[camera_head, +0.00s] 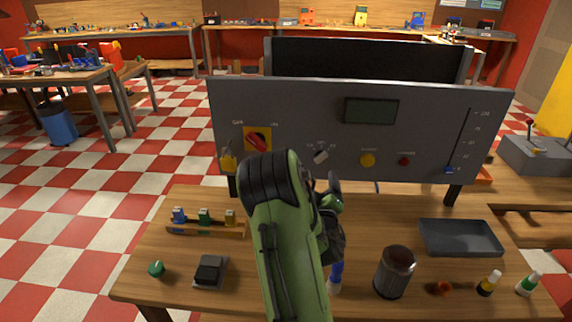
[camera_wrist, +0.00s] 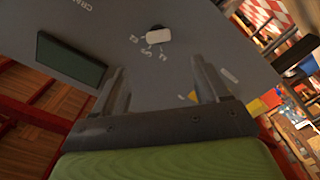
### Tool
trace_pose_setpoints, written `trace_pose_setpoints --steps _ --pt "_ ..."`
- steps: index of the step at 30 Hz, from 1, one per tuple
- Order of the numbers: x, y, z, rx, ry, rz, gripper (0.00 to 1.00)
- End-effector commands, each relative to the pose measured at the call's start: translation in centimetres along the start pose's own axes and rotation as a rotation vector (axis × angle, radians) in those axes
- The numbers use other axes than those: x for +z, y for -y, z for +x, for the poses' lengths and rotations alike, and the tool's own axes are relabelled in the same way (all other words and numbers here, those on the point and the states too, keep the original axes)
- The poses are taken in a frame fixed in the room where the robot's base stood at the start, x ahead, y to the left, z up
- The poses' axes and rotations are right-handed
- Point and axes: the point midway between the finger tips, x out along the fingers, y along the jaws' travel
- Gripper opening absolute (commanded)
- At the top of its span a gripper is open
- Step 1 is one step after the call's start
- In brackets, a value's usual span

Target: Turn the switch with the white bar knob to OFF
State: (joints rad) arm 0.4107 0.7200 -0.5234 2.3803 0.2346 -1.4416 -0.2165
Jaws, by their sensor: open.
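The switch with the white bar knob (camera_head: 320,157) sits on the grey upright panel (camera_head: 300,105), left of centre and below the dark display. Small white marks surround it, too small to read surely in the head view. In the wrist view the white knob (camera_wrist: 158,35) shows near the top centre, with short labels below and left of it. The bar appears tilted in the head view. My gripper (camera_head: 334,188) is in front of the panel, just below the knob. Its two fingers (camera_wrist: 163,78) are spread apart and empty, and the knob lies beyond their tips, apart from them.
A red rotary switch on a yellow plate (camera_head: 257,140) and a yellow padlock (camera_head: 229,163) are left on the panel. A dark jar (camera_head: 394,272) and tray (camera_head: 460,238) stand on the table.

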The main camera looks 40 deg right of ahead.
Motion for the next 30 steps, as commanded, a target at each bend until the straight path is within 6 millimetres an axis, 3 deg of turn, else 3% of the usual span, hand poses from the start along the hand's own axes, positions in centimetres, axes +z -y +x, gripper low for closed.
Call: trace_pose_setpoints --steps 5,12,16,21,28,30 --pt "-0.3 -0.3 2.2 0.002 -0.007 -0.005 0.74" --pt "-0.3 -0.3 8.2 0.003 -0.007 -0.003 0.74" --pt "-0.2 -0.2 10.6 0.003 -0.006 -0.002 0.74" --pt "-0.2 0.0 11.9 0.002 -0.006 0.001 0.74" --pt "-0.2 0.0 12.0 0.001 -0.004 0.001 0.74" --pt "-0.2 0.0 12.0 0.002 -0.005 0.001 0.64"
